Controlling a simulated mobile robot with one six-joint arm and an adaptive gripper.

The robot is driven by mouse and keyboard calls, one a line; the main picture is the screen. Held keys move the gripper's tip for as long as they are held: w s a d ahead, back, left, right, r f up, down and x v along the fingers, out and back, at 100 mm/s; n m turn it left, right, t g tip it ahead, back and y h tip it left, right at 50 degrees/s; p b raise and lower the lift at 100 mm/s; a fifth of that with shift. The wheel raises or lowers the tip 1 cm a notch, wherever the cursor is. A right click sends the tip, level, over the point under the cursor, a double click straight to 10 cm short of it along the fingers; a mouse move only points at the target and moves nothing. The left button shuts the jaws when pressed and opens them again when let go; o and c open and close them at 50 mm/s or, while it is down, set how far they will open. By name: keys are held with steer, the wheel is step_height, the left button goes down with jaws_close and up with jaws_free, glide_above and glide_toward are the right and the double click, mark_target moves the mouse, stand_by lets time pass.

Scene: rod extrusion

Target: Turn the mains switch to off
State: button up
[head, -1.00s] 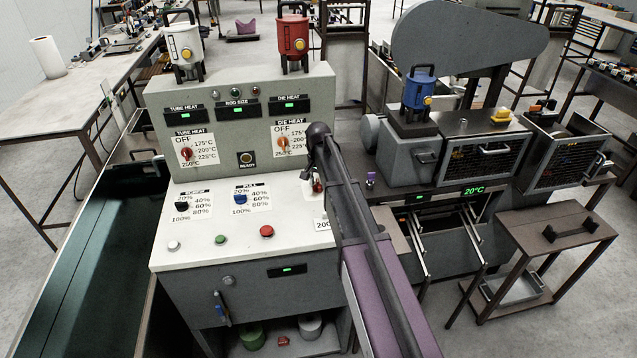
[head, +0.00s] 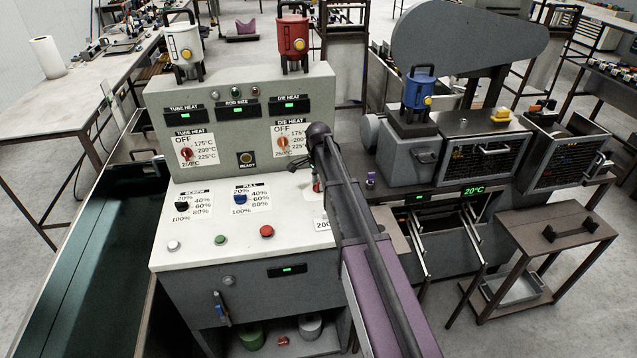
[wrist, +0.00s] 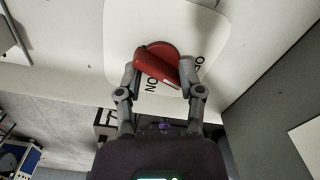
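The mains switch is a red rotary handle (wrist: 157,64) on a round red base, on a white plate (wrist: 206,40) marked ON and OFF. In the wrist view the handle lies slantwise, its lower right end near the ON lettering. My gripper (wrist: 160,72) has its fingers apart, one on each side of the handle, close to its two ends. I cannot tell whether the fingers touch it. In the head view a small red part of the switch (head: 317,187) shows beside my arm, which hides most of the gripper.
The white console top (head: 205,258) carries a red button (head: 266,231), a green button (head: 221,239) and black and blue knobs. The upright panel (head: 240,136) with heat dials stands behind. A machine with a blue-topped unit (head: 418,90) stands to the right.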

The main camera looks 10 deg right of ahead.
steer(key=m, duration=0.3)
steer(key=shift+r+m, duration=0.2)
steer(key=shift+m, duration=0.1)
step_height(320, 180, up, 14)
steer(key=p, duration=1.4)
steer(key=s+f+n+b, duration=0.3)
steer(key=s, duration=0.2)
steer(key=s+f+n+b, duration=0.3)
steer(key=s, duration=0.1)
steer(key=s+f+n+b, duration=0.2)
steer(key=s+f+b, duration=0.1)
steer(key=s, duration=0.2)
steer(key=shift+s+f+n, duration=0.35)
steer(key=shift+n, duration=0.05)
steer(key=s+f+n+b, duration=0.4)
steer(key=s, duration=0.3)
steer(key=s+f+n+b, duration=0.4)
steer(key=s+n+b, duration=0.1)
steer(key=s, duration=0.3)
steer(key=shift+s+a+f, duration=0.15)
steer(key=shift+a+f, duration=0.1)
steer(key=shift+f, duration=0.05)
